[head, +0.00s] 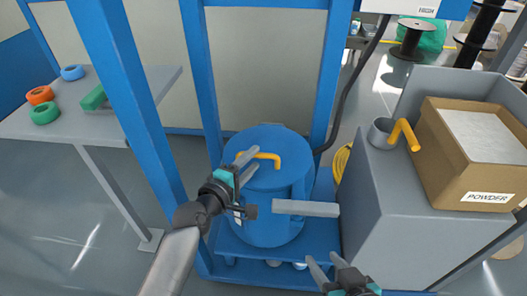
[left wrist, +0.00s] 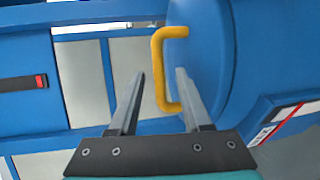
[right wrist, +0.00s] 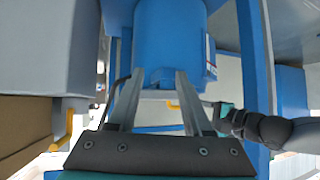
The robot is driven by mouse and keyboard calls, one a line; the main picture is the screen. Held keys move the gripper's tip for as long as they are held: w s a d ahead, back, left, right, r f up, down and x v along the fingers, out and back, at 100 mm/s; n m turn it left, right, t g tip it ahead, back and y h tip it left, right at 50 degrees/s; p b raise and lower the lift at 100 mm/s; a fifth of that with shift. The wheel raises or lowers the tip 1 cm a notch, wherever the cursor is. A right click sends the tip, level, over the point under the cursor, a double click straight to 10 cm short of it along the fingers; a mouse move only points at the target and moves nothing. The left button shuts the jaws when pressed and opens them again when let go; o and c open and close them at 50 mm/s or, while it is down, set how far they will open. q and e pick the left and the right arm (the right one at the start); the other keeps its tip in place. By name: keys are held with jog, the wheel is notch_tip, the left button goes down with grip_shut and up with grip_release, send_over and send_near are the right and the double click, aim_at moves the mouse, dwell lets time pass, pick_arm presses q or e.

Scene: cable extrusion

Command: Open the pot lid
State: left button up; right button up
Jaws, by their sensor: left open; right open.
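The blue pot (head: 265,215) stands upright in a blue frame, with its round lid (head: 285,172) on top. A yellow U-shaped handle (head: 265,157) sticks up from the lid. My left gripper (head: 247,166) is open at the lid's left side, close to the handle. In the left wrist view the handle (left wrist: 158,75) appears between the open fingers (left wrist: 161,73); I cannot tell whether they touch it. My right gripper (head: 323,260) is open and empty, low in front of the pot. The right wrist view shows the pot (right wrist: 168,40) beyond its fingers (right wrist: 158,75).
Blue uprights (head: 205,85) stand around the pot. On the right, a grey cabinet (head: 385,220) carries a powder box (head: 455,165) and a yellow-handled scoop (head: 381,133). A table (head: 60,125) with tape rolls is at left.

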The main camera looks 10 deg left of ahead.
aim_at(257, 156)
pick_arm(q)
jog(key=shift+b+x, duration=0.65)
jog(key=shift+x, duration=0.95)
jog(key=shift+b+x, duration=0.45)
jog(key=shift+x, duration=0.3)
jog(key=shift+b+x, duration=0.35)
jog(key=shift+x, duration=0.45)
pick_arm(e)
jog(key=shift+a+r+m+t+y, duration=0.1)
jog(key=shift+a+r+t+y, duration=0.35)
jog(key=shift+a+t, duration=0.4)
jog(key=shift+a+r+m+t+y, duration=0.1)
jog(key=shift+a+r+t+y, duration=0.4)
jog(key=shift+a+t, duration=0.35)
jog(key=shift+a+r+m+t+y, duration=0.1)
jog(key=shift+a+r+t+y, duration=0.45)
jog(key=shift+t, duration=0.45)
jog(key=shift+f, duration=0.15)
pick_arm(q)
grip_shut()
